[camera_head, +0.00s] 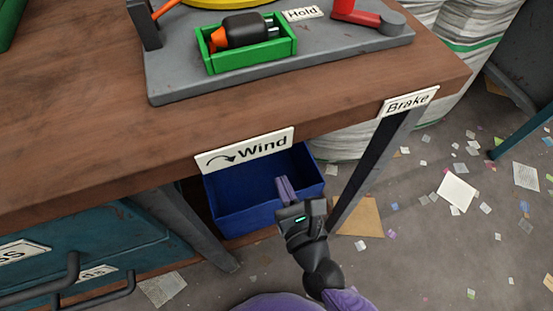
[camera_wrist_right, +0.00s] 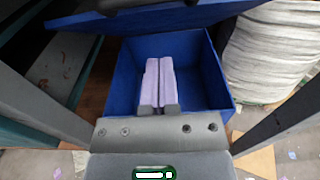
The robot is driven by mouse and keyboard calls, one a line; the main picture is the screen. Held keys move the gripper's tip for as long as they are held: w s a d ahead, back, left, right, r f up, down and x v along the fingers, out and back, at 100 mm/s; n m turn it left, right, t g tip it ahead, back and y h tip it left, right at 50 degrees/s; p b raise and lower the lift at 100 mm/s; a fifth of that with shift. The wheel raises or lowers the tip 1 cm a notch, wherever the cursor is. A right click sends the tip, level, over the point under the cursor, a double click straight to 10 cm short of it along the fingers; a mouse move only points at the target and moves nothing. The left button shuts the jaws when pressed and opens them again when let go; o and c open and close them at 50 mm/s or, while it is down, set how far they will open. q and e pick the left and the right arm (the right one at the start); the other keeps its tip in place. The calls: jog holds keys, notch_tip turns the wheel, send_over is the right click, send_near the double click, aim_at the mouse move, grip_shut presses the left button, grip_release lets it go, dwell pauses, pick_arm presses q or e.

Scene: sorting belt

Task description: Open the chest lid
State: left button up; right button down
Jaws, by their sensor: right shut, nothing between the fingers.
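In the head view the bench edge and Wind sign hide the chest's upper back part. My right gripper (camera_head: 284,190) is shut and empty. Its lilac fingers (camera_wrist_right: 158,72) reach over the chest opening; I cannot tell whether they touch it. My left gripper is out of view.
The workbench (camera_head: 90,110) with its Wind (camera_head: 245,150) and Brake (camera_head: 408,102) signs overhangs the chest. Grey bench legs (camera_head: 375,160) flank it. A teal drawer cabinet (camera_head: 110,240) is at left. White sacks (camera_wrist_right: 270,60) stand at right. Paper scraps litter the floor.

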jog(key=w+r+p, duration=0.1)
jog(key=w+r, duration=0.1)
jog(key=w+a+r+p, duration=0.1)
jog(key=w+r+p, duration=0.1)
jog(key=r, duration=0.1)
jog(key=w+a+r+p, duration=0.1)
jog(key=w+r+p, duration=0.1)
jog(key=shift+w+a+r, duration=0.1)
jog(key=shift+w+r, duration=0.05)
jog(key=shift+w, duration=0.35)
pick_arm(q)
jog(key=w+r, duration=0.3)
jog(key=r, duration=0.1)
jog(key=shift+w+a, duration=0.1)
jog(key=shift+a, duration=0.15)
pick_arm(e)
jog(key=shift+f, duration=0.25)
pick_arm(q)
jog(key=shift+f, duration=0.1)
pick_arm(e)
jog(key=shift+f, duration=0.1)
